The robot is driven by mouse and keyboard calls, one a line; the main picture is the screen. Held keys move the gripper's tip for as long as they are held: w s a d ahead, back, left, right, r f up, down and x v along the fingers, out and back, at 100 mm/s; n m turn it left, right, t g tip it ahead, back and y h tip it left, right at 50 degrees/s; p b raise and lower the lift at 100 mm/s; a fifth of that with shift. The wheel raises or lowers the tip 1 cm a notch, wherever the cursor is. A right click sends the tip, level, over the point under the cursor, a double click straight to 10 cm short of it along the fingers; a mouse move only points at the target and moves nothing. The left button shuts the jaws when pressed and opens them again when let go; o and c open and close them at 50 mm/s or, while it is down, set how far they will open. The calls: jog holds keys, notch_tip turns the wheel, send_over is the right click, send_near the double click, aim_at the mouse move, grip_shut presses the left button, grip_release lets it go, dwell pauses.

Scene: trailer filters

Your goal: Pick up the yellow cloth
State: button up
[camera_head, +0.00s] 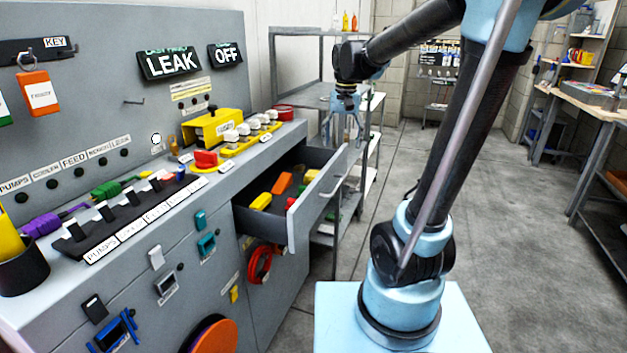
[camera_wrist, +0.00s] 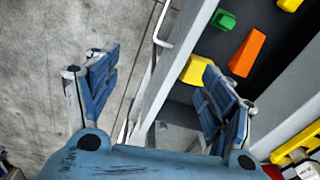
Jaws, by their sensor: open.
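The grey drawer (camera_head: 297,228) is pulled open and holds several coloured items. One yellow piece (camera_head: 310,176) lies at its far end; it also shows in the wrist view (camera_wrist: 196,69), partly behind a finger. Another yellow piece (camera_head: 261,201) lies toward the drawer's near, inner side, at the top right of the wrist view (camera_wrist: 289,4). I cannot tell for sure which is the cloth. My gripper (camera_head: 343,138) is open and empty above the drawer's far front corner. In the wrist view (camera_wrist: 158,96) its fingers appear on either side of the drawer front.
An orange block (camera_head: 282,182), a red item (camera_head: 291,203) and a green item (camera_wrist: 222,19) share the drawer. The drawer handle (camera_wrist: 162,25) sticks out in front. The control console (camera_head: 110,215) stands left; a metal shelf rack (camera_head: 310,95) stands behind.

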jog(key=m, duration=0.1)
send_over(313, 174)
jog(key=w, duration=0.1)
jog(key=shift+g, duration=0.3)
jog(key=f, duration=1.1)
jog(key=shift+d+f, duration=0.2)
jog(key=shift+f, duration=0.1)
jog(key=shift+s+a+f, duration=0.1)
jog(key=shift+s+f, duration=0.1)
jog(key=shift+f, duration=0.75)
jog(key=shift+s+a+f, duration=0.1)
jog(key=shift+s+f, duration=0.05)
jog(key=shift+f, duration=0.8)
jog(key=shift+s+a+f, duration=0.1)
jog(key=shift+s+f, duration=0.1)
jog(key=shift+f, duration=0.75)
jog(key=c, duration=1.1)
